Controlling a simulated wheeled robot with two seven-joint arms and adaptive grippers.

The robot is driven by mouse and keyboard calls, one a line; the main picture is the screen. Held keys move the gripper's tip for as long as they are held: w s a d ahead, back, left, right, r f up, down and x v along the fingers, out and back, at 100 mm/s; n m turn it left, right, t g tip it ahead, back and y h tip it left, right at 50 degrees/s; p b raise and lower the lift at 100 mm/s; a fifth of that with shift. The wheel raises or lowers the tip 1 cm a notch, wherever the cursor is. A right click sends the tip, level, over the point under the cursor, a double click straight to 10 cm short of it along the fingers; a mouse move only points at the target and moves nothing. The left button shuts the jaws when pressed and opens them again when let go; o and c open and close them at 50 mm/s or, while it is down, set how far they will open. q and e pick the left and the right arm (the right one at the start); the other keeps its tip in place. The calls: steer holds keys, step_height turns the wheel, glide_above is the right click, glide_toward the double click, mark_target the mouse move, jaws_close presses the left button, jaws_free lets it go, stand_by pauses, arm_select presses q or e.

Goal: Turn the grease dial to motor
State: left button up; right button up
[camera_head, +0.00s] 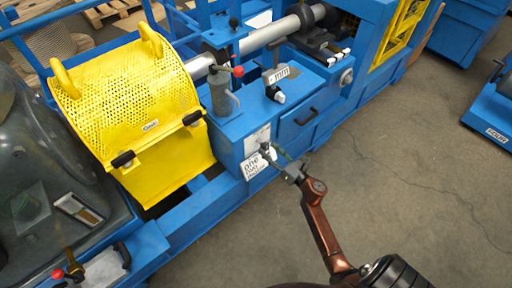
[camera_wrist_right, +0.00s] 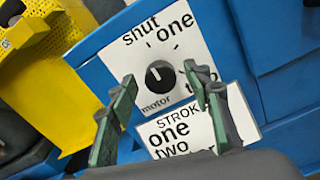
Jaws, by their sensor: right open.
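The grease dial (camera_wrist_right: 160,75) is a small black round knob on a white plate (camera_wrist_right: 128,72) in the right wrist view. The plate reads shut, one, two and motor. A small white mark shows on the upper left of the knob, roughly toward shut. My right gripper (camera_wrist_right: 160,74) is open, with one green finger on each side of the dial in the picture. I cannot tell whether the fingers touch it. In the head view my right gripper (camera_head: 272,155) is at the blue cabinet's front and partly hides the dial. My left gripper is not in view.
A card (camera_wrist_right: 165,127) reading STROKE, one, two sits just below the dial plate. A yellow perforated guard (camera_head: 130,95) stands to the left. A drawer with a black handle (camera_head: 306,117) is to the right. The concrete floor (camera_head: 400,150) in front is clear.

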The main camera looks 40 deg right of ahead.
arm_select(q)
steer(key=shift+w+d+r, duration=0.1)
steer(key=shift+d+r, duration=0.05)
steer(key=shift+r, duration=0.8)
arm_select(e)
steer(key=shift+w+a, duration=0.1)
steer(key=shift+w, duration=1.15)
steer(key=shift+c, duration=0.4)
steer(key=c, duration=1.1)
